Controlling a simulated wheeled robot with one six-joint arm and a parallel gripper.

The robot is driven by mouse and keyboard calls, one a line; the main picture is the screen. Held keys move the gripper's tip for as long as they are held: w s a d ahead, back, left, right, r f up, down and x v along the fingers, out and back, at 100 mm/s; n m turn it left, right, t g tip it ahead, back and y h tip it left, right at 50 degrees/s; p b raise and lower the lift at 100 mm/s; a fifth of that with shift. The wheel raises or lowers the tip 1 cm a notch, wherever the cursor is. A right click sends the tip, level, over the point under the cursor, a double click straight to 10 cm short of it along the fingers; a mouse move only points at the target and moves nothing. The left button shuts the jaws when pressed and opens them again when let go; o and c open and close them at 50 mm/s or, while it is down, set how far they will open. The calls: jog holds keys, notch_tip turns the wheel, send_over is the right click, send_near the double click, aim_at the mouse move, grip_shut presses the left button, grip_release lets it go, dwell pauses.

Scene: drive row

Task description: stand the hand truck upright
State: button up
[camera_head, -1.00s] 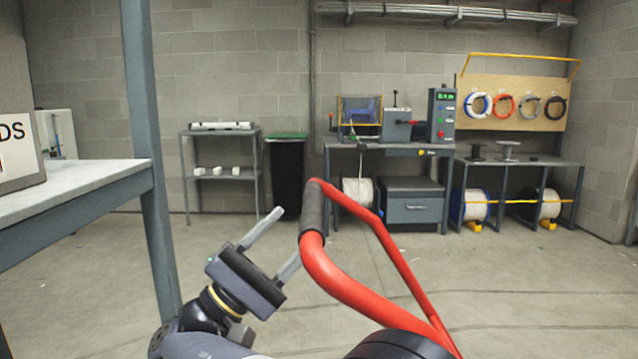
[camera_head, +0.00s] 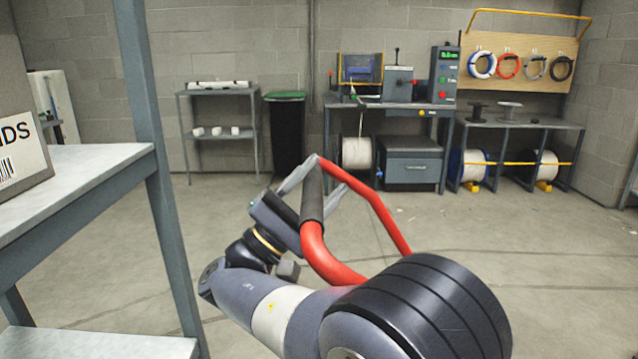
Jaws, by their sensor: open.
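The hand truck shows as a red tubular handle (camera_head: 378,208) with a dark grip sleeve (camera_head: 312,198), leaning at the middle of the view. Its lower part is hidden behind my arm or out of view. My gripper (camera_head: 329,172) is open at the top of the handle. One finger is to the left of the sleeve and the other shows to its right, so the sleeve crosses the gap between them in the picture. I cannot tell whether the sleeve is fully between the fingers or just in front, or whether they touch it.
A grey workbench (camera_head: 75,178) with a metal post stands close at left. A shelf rack (camera_head: 220,130), a dark bin (camera_head: 285,138), a machine bench (camera_head: 411,145) and a spool rack (camera_head: 520,150) line the back wall. The floor between is clear.

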grip_shut()
dwell(0.5)
